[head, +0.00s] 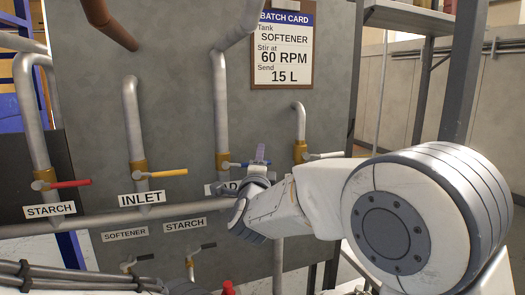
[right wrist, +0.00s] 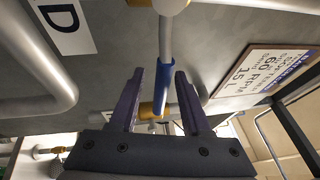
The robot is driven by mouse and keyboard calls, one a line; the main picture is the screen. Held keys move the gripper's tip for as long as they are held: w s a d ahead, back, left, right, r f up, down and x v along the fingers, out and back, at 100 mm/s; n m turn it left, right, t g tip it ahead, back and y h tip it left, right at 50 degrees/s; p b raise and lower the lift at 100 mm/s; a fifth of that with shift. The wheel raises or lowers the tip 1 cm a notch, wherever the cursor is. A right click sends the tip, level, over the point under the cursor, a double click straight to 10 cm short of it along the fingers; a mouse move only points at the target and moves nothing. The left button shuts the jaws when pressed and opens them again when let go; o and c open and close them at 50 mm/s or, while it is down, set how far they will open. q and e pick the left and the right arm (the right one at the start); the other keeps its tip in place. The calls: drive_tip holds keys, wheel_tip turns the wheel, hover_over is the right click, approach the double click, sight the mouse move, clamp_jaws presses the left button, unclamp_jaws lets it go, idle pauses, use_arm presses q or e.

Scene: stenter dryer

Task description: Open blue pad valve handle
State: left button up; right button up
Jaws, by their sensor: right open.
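The blue pad valve handle (head: 236,164) is a short lever that sticks out to the right from a brass valve (head: 222,160) on a vertical grey pipe. It lies across the pipe, roughly level. My right gripper (head: 258,160) is at the handle's right end, in front of the panel. In the right wrist view the open fingers (right wrist: 157,88) stand on either side of the blue handle (right wrist: 163,77), with a gap on each side. The PAD label is partly hidden behind my gripper; its D (right wrist: 70,42) shows in the wrist view. My left gripper is not in view.
A white-handled valve (head: 322,156) is just right of the blue one. A yellow handle (head: 168,173) and a red handle (head: 70,184) are to the left. A horizontal pipe (head: 110,217) runs below. A batch card (head: 285,45) hangs above.

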drive_tip(key=shift+w+r, duration=0.1)
drive_tip(key=shift+w, duration=0.4)
drive_tip(key=shift+d, duration=0.1)
drive_tip(key=shift+c, duration=0.3)
clamp_jaws()
idle(0.8)
